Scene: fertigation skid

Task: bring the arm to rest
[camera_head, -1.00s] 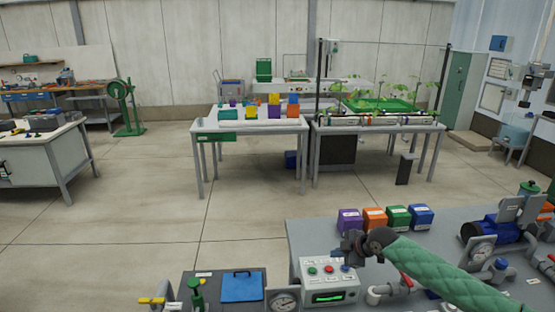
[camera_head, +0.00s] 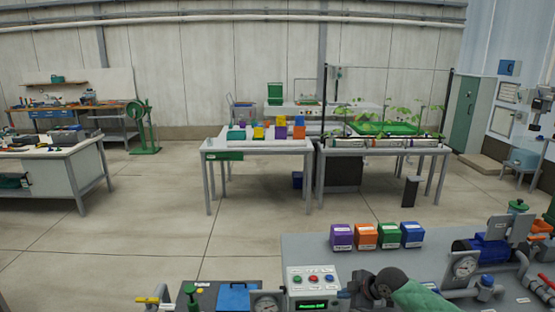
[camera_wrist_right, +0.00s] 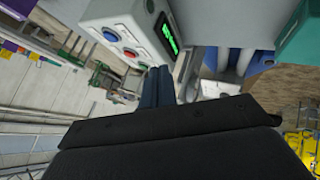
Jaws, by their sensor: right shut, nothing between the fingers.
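My right arm, in a green quilted sleeve (camera_head: 418,297), comes in at the lower right of the head view. Its dark gripper (camera_head: 362,287) is just right of the grey control box (camera_head: 301,292), over the grey bench. The wrist view shows the two dark fingers (camera_wrist_right: 156,84) together, with nothing between them. The control box (camera_wrist_right: 97,12) is beyond them there, with blue and red buttons and a lit green display. Whether the fingers touch the box is unclear. My left gripper is out of view.
Purple (camera_head: 341,237), orange (camera_head: 364,236), green (camera_head: 389,235) and blue (camera_head: 412,234) boxes stand in a row behind my right gripper. A gauge (camera_head: 464,267) and blue pump (camera_head: 481,251) are to its right. Open floor lies between this bench and the far tables.

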